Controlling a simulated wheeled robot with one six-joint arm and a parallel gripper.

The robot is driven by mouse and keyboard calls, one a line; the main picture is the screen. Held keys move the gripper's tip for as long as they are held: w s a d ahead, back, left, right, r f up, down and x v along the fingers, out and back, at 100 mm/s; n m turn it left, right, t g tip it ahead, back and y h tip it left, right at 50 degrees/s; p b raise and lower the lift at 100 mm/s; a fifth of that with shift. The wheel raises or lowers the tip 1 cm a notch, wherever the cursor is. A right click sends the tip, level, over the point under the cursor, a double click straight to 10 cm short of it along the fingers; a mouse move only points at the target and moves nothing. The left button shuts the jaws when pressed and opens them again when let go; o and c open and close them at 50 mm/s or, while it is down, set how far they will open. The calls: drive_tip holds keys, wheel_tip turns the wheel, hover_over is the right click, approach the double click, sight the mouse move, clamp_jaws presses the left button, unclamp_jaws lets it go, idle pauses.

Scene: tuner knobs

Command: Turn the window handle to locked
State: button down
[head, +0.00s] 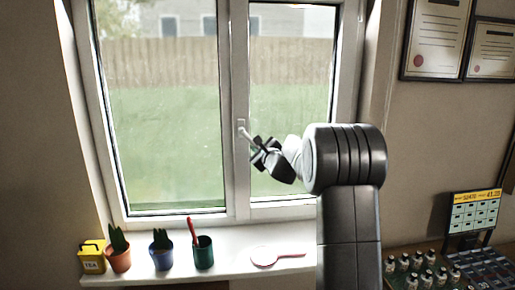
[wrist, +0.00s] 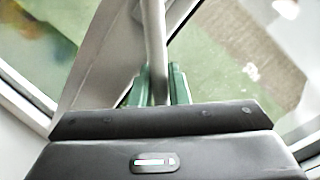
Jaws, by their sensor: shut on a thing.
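The window handle (head: 246,135) is a pale lever on the middle frame of the white window. Its base plate is on the upright post, and the lever slants down to the right, neither level nor straight down. My gripper (head: 259,150) is at the lever's lower end, shut on it. In the wrist view, the grey handle lever (wrist: 154,40) runs up from between the green fingertips of my gripper (wrist: 157,88). The lever's gripped end is hidden behind the gripper body. No locked mark is readable.
A bench with small knobs (head: 428,278) is at lower right.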

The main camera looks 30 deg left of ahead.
drive_tip(key=shift+f, duration=0.15)
drive_tip(key=s+a+f+m+b, duration=0.1)
drive_tip(key=m+b, duration=0.1)
drive_tip(key=b, duration=0.2)
drive_tip(key=a+f+m+b, duration=0.1)
drive_tip(key=m+b, duration=0.1)
drive_tip(key=b, duration=0.3)
drive_tip(key=shift+s+f+t+y, duration=0.1)
drive_tip(key=shift+s+t+y, duration=0.2)
drive_tip(key=shift+s+t, duration=0.1)
drive_tip(key=shift+s+a+f+m+b, duration=0.1)
drive_tip(key=shift+s+a+m+b, duration=0.2)
drive_tip(key=shift+m+b, duration=0.75)
drive_tip(key=a+m+b, duration=0.1)
drive_tip(key=b, duration=0.2)
drive_tip(key=shift+s+m+t, duration=0.35)
drive_tip(key=shift+t, duration=0.05)
drive_tip(key=shift+s+a+r+m+b, duration=0.25)
drive_tip(key=shift+m+b, duration=0.45)
drive_tip(key=shift+b, duration=0.2)
drive_tip(key=shift+t, duration=0.3)
drive_tip(key=c, duration=1.4)
unclamp_jaws()
drive_tip(key=shift+c, duration=0.2)
